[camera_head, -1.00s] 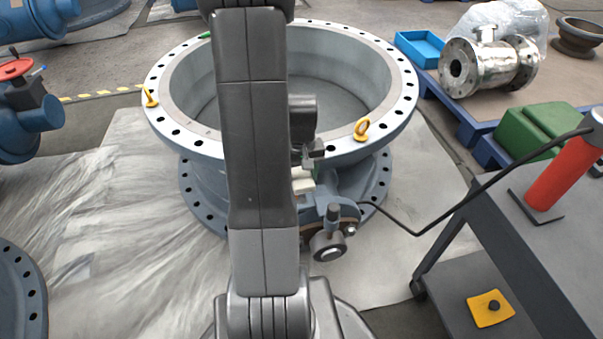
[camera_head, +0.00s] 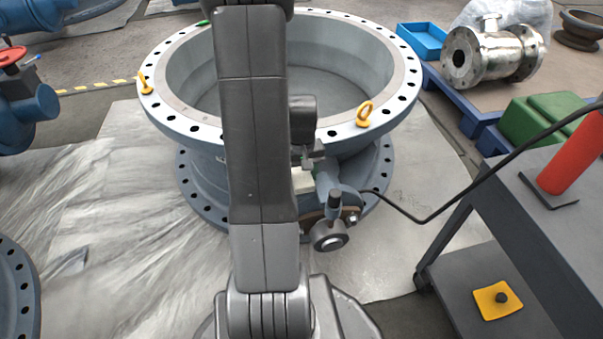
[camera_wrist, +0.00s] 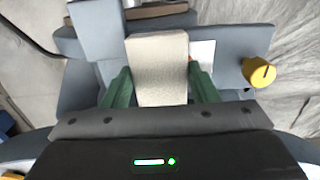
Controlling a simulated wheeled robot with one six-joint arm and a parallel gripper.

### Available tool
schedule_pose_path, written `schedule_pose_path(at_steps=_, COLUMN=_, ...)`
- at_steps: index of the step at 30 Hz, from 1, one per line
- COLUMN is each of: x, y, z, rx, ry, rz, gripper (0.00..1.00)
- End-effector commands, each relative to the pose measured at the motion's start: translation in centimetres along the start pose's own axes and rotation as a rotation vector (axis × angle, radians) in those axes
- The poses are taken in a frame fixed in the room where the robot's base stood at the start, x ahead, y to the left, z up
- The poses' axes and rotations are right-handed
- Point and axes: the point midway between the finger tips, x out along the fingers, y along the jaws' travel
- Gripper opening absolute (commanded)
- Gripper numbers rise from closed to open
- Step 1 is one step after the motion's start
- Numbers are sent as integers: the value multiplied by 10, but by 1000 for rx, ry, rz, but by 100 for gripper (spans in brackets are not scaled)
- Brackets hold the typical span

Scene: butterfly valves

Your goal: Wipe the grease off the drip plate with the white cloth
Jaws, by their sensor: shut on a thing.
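My gripper (camera_wrist: 160,92) has green fingers and is shut on the pale cream-white cloth (camera_wrist: 158,70), which looks like a flat folded pad between them. The cloth also shows in the head view (camera_head: 303,181), at the near side of the large grey valve (camera_head: 205,180), below its upper flange. My arm covers part of this area. I cannot clearly make out the drip plate or any grease. A brown strip (camera_wrist: 155,11) shows beyond the cloth in the wrist view, but I cannot tell what it is. I cannot tell whether the cloth touches a surface.
Yellow lifting eyes (camera_head: 365,114) stand on the valve's upper flange. A round grey fitting (camera_head: 329,236) juts out below the cloth. A grey cart (camera_head: 535,225) with a red cylinder (camera_head: 573,158) stands at right, and a black cable (camera_head: 450,200) runs toward the valve. A yellow knob (camera_wrist: 259,72) is right of the cloth.

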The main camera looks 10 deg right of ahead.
Motion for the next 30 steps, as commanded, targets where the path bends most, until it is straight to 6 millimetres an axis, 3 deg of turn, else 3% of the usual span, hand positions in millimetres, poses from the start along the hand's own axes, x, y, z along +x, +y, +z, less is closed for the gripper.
schedule_pose_path(at_steps=23, x=13, y=0, z=0, rx=0, ry=0, rz=0, gripper=35)
schedule_pose_path(at_steps=30, x=12, y=-9, z=0, rx=-2, ry=1, rz=0, gripper=35)
